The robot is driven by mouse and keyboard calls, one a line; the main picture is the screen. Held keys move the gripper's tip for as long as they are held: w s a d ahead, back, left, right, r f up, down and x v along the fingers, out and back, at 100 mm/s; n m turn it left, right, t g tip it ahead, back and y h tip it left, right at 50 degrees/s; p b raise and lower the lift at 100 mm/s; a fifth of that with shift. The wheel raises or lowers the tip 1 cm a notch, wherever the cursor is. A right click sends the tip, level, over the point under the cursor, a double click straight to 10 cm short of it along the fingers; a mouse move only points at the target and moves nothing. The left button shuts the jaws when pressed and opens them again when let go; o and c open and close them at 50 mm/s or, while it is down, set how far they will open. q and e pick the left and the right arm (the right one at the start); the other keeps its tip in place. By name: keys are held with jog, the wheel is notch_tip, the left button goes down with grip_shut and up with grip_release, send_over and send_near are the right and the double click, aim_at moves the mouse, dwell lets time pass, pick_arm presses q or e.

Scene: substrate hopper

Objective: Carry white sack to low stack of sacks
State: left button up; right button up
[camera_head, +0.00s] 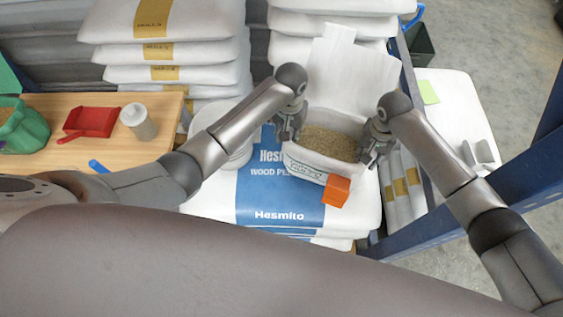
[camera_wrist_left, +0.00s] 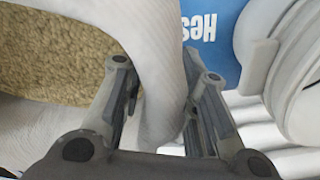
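The white sack (camera_head: 306,165) is open at the top and filled with tan granules. It is over the front sacks, between my two grippers; I cannot tell whether it rests on them. My left gripper (camera_head: 287,130) is at its left side. In the left wrist view the gripper (camera_wrist_left: 163,80) has its fingers either side of the sack's white wall (camera_wrist_left: 158,45) and appears shut on it. My right gripper (camera_head: 375,150) is at the sack's right edge; its grip is unclear. The low stack of sacks (camera_head: 270,215), with a blue Hesmito label, lies beneath.
Taller sack stacks (camera_head: 165,50) stand behind. A blue frame post (camera_head: 470,215) is at right.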

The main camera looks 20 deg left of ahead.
pick_arm(q)
jog(key=shift+r, duration=0.1)
notch_tip(320, 180, up, 12)
jog(key=shift+f, duration=0.2)
jog(key=shift+r, duration=0.1)
pick_arm(e)
notch_tip(320, 180, up, 12)
dwell(0.6)
dwell(0.5)
